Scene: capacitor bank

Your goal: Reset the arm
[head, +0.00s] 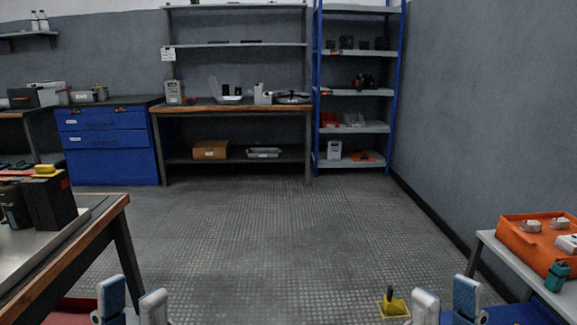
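My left gripper (132,296) shows at the bottom left of the head view. Its two pale, blue-padded fingers point up and stand apart, with nothing visible between them. My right gripper (446,298) shows at the bottom right in a similar pose, its fingers apart and empty. Both are at the lower edge of the picture, clear of the furniture, and the arms behind them are mostly cut off.
A wood-edged workbench (92,232) with black components (50,203) stands at left. An orange tray (520,246) sits on a grey table (490,240) at right. A small yellow item (393,304) is near my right gripper. The middle floor is clear to the back bench (235,108).

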